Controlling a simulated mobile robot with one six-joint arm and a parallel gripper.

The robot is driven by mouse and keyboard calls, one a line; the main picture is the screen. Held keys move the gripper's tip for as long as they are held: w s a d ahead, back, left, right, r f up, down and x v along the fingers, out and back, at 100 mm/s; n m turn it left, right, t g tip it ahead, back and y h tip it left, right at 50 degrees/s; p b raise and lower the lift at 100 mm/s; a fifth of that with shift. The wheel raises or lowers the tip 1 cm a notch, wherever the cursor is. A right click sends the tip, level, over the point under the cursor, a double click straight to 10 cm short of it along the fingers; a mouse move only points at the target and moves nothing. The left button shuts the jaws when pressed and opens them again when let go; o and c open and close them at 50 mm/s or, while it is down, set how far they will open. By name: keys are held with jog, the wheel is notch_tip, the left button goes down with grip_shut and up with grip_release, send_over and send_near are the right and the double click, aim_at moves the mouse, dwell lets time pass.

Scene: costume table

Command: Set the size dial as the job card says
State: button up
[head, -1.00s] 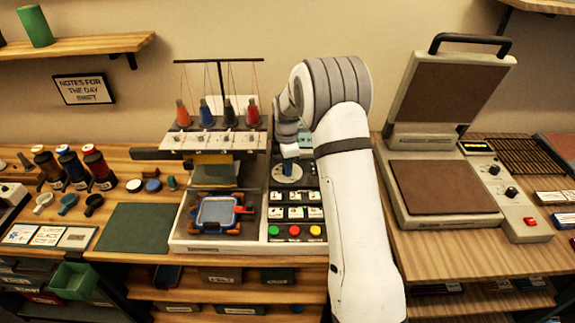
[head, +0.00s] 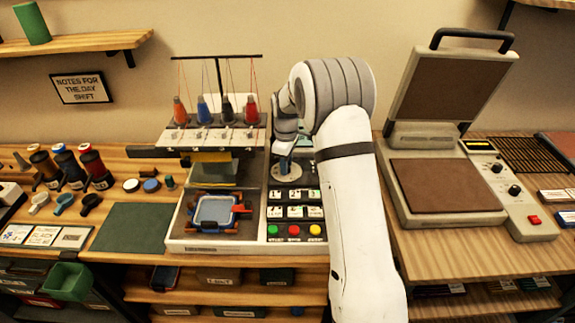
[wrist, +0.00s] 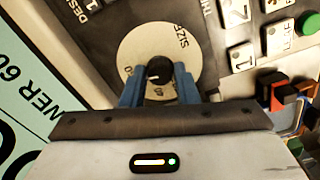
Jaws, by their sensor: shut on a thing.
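The size dial is a black knob (wrist: 158,70) with a pale mark, on a round cream plate (wrist: 135,48) lettered "SIZE" in the wrist view. The plate (head: 288,174) also shows on the embroidery machine's dark panel in the head view. My gripper (wrist: 158,84) has its blue fingers shut on the knob, one on each side. In the head view my gripper (head: 285,163) points down at the dial. The fingers hide part of the plate's lettering, so I cannot read the setting. A teal display (wrist: 28,115) with partly cut-off text lies beside the panel.
Labelled white keys (head: 293,203) and red, green and yellow buttons (head: 294,230) sit just in front of the dial. Thread cones (head: 204,110) stand at the left. Small cards (head: 43,236) lie at the table's front left. A heat press (head: 445,185) stands at the right.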

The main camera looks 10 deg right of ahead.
jog(key=shift+m, duration=0.6)
jog(key=o, duration=1)
notch_tip(320, 180, up, 7)
jog(key=shift+f+b, duration=0.1)
jog(key=shift+b, duration=0.4)
jog(key=shift+r, duration=0.45)
